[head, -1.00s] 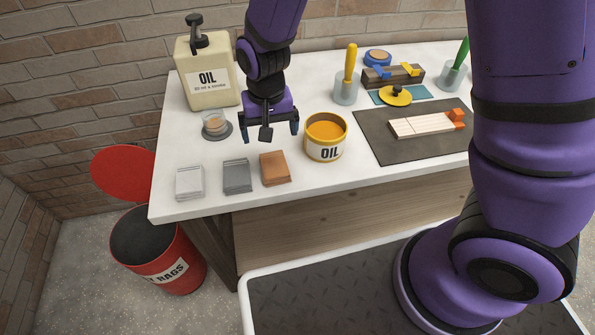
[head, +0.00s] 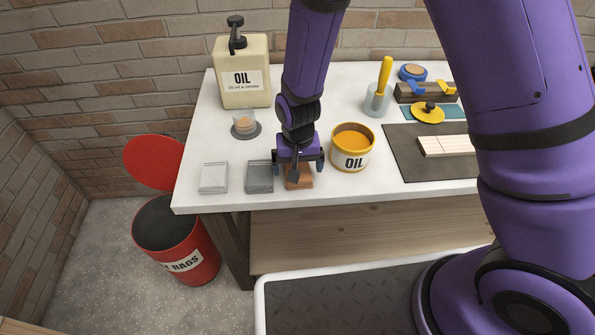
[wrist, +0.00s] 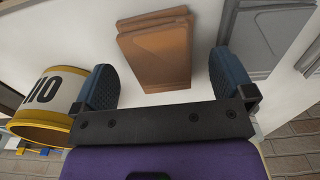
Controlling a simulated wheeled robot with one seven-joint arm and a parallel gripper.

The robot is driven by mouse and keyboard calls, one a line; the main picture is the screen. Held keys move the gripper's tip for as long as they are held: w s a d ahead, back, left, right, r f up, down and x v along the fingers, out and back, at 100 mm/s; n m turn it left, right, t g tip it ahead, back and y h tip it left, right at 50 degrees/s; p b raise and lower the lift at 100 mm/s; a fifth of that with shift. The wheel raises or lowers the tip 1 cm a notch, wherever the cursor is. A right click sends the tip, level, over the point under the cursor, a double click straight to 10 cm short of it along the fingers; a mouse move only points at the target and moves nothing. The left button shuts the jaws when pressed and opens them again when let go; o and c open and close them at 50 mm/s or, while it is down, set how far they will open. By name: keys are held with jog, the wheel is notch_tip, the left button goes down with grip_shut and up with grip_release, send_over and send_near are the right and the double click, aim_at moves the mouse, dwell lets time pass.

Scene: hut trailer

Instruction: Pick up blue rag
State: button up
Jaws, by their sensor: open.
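I see no blue rag in either view. Three folded flat pieces lie in a row near the table's front edge: a light one (head: 214,177), a grey one (head: 259,177) and an orange-brown one (head: 304,181). My gripper (head: 299,172) is open above the orange-brown piece and partly hides it in the head view. In the wrist view the orange-brown piece (wrist: 158,50) shows between and beyond my spread fingertips (wrist: 162,68). The grey piece (wrist: 262,38) lies to the right of the fingers. Nothing is held.
A yellow-rimmed oil tin (head: 352,149) stands close to the right of my gripper. An oil pump bottle (head: 242,80) and a small cup (head: 245,122) stand behind. A dark mat (head: 408,160) lies right. A red rags bin (head: 178,240) stands open on the floor.

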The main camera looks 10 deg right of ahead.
jog(key=shift+f, duration=1.2)
jog(key=shift+c, duration=0.2)
jog(key=c, duration=0.9)
jog(key=shift+r, duration=0.1)
